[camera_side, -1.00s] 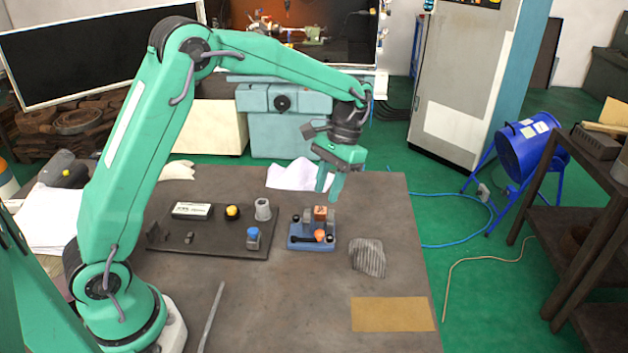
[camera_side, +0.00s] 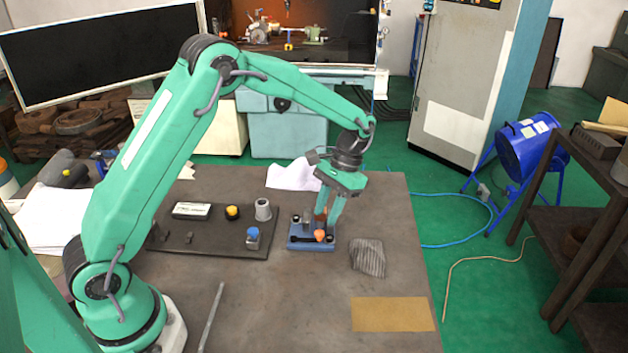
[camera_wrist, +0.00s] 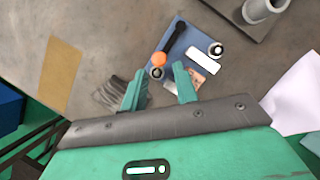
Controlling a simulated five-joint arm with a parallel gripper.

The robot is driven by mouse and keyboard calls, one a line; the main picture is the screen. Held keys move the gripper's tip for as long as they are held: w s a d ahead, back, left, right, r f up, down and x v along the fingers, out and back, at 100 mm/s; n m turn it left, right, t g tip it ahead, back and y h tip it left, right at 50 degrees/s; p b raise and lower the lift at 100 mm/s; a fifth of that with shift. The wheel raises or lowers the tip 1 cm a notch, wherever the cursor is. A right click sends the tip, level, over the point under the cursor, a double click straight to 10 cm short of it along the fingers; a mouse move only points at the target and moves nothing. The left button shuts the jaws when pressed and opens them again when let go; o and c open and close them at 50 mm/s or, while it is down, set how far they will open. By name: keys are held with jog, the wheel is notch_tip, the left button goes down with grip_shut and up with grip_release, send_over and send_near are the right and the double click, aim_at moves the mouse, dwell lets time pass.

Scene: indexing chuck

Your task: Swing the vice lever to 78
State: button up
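The blue vice (camera_side: 311,246) sits on the table right of the dark tray; in the wrist view its blue base (camera_wrist: 180,42) lies ahead of the fingers. Its black lever (camera_wrist: 172,42) ends in an orange knob (camera_wrist: 159,59), which also shows at the vice's front in the side view (camera_side: 320,235). A copper-coloured block (camera_wrist: 192,79) is on the vice, partly hidden by a finger. My gripper (camera_side: 328,216) is low over the vice, fingers pointing down. In the wrist view its two fingers (camera_wrist: 158,82) are apart with nothing seen gripped between them. No scale numbers are readable.
The dark tray (camera_side: 215,248) left of the vice holds a grey cylinder (camera_side: 263,209), a blue-topped part (camera_side: 253,238), a yellow-topped part (camera_side: 232,213) and a white box. A ribbed grey piece (camera_side: 368,257) lies to the right. The table front is mostly clear.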

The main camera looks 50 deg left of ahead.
aim_at(319, 232)
jog(key=shift+x, duration=2.15)
jog(key=shift+c, duration=0.4)
grip_shut()
